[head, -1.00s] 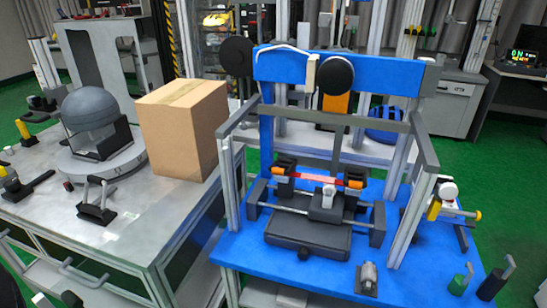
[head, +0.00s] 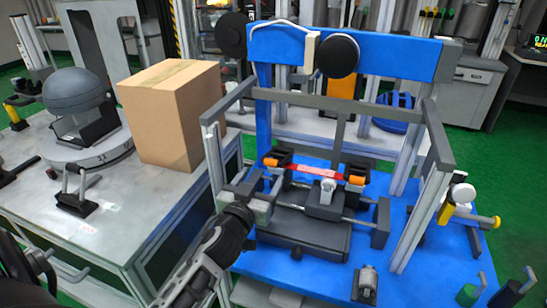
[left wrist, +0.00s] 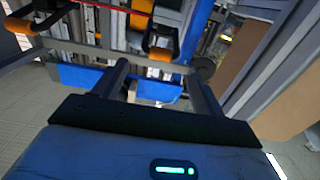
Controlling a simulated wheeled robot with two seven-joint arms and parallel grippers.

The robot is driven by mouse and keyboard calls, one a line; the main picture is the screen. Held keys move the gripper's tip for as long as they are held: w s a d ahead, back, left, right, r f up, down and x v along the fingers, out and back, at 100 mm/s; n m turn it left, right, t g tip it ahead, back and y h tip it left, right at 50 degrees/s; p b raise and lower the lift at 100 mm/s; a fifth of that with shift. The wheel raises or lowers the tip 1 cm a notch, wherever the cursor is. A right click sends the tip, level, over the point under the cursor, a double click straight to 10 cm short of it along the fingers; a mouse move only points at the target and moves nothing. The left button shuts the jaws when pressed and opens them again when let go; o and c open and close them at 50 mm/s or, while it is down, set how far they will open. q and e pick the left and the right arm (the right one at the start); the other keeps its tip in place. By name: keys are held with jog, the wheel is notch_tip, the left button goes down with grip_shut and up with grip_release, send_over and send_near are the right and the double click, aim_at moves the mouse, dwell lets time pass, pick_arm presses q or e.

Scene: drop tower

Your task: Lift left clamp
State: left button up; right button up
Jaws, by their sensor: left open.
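The left clamp (head: 282,160) is a dark block with an orange-tipped lever (head: 270,162), at the left end of a red strip (head: 318,172) on the blue rig. The right clamp, with its orange part (head: 356,180), is at the strip's other end. My left gripper (head: 262,190) is just in front of and below the left clamp, partly overlapping the rig's left side. In the left wrist view its two fingers (left wrist: 158,72) are apart with nothing between them. An orange-and-black lever (left wrist: 160,52) shows just beyond the fingertips. My right gripper is not in view.
The rig's grey uprights (head: 213,165) and side rails stand close around the left arm. A cardboard box (head: 170,115) and a grey dome (head: 74,90) stand on the left table.

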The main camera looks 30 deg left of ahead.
aim_at(270, 164)
pick_arm(q)
jog(key=x, duration=0.9)
jog(key=shift+w+a, duration=0.1)
jog(key=shift+w, duration=0.15)
